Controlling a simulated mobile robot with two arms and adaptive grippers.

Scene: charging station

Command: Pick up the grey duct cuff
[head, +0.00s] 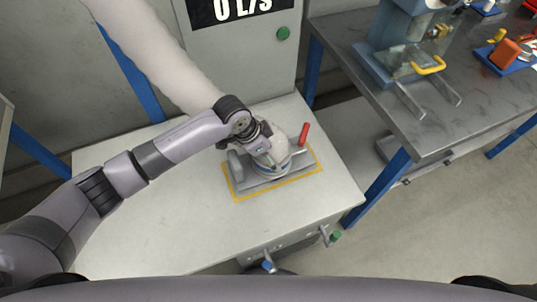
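A wide pale duct (165,55) comes down from the top left and passes behind my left wrist. Its lower end seems to be the pale part (272,157) on a grey fixture (262,186). A grey band, possibly the duct cuff, shows at that end, but my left gripper (262,143) largely covers it. The gripper is right at this end, pointing down; its fingertips are hidden or too small to tell open from shut. The fixture has a red lever (304,134) at its right. My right gripper is not in view.
The fixture sits inside a yellow outline (305,180) on a pale table (150,225). A grey cabinet with a display (240,10) stands behind. A steel bench (415,115) with a clear-fronted device (405,50) is at the right. The table's front left is clear.

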